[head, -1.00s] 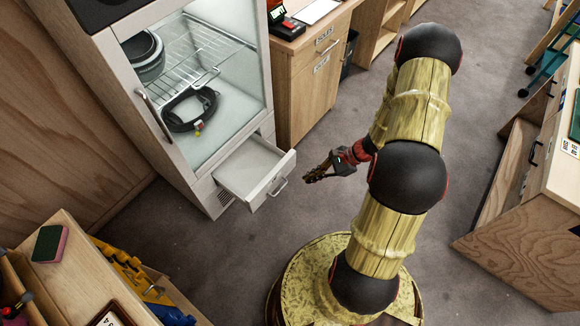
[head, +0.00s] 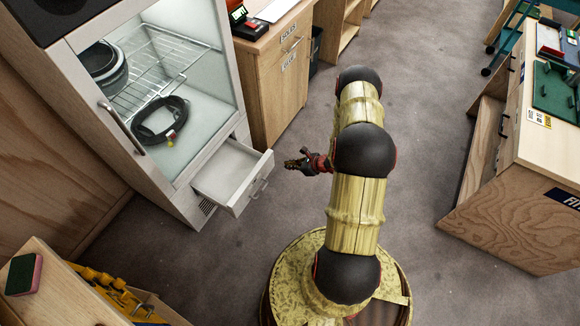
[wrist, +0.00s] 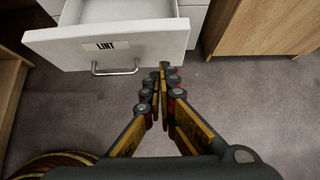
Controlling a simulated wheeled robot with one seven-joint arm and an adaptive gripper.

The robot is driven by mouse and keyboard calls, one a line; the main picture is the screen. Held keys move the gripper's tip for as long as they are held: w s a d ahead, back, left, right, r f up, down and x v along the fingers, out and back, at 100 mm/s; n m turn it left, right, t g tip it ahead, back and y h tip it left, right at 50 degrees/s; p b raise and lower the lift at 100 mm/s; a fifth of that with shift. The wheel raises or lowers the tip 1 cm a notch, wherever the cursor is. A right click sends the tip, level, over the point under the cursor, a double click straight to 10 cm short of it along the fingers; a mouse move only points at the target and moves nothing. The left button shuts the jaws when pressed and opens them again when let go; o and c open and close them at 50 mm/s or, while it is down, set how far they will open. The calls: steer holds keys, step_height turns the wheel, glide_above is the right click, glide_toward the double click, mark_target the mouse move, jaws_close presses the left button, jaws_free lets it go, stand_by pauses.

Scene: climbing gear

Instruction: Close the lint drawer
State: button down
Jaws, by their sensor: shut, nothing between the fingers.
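The lint drawer (head: 231,176) is a white drawer pulled out at the bottom of the white cabinet. In the wrist view its front (wrist: 150,44) carries a LINT label and a metal bar handle (wrist: 115,70). It looks empty inside. My gripper (head: 287,163) is shut and empty, a little to the right of the drawer front in the head view. In the wrist view my gripper (wrist: 161,72) has its fingertips together near the right part of the drawer front's lower edge, to the right of the handle. I cannot tell whether they touch it.
The white cabinet (head: 207,203) has a glass-fronted compartment with a wire rack and a coiled black strap (head: 160,120). A wooden cabinet (head: 280,75) stands beside it. Workbenches stand at right and lower left. Grey floor (head: 420,140) is clear around my base.

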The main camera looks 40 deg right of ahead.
mark_target(267, 163)
steer(key=shift+w+a+f+b, duration=0.5)
steer(key=shift+w+f, duration=0.2)
steer(key=shift+w, duration=0.65)
steer(key=shift+w+a+f+b, duration=0.5)
steer(key=shift+w+f, duration=0.25)
steer(key=shift+w, duration=0.55)
steer(key=shift+w+a+f+b, duration=0.5)
steer(key=shift+w+f, duration=0.2)
steer(key=shift+w, duration=0.65)
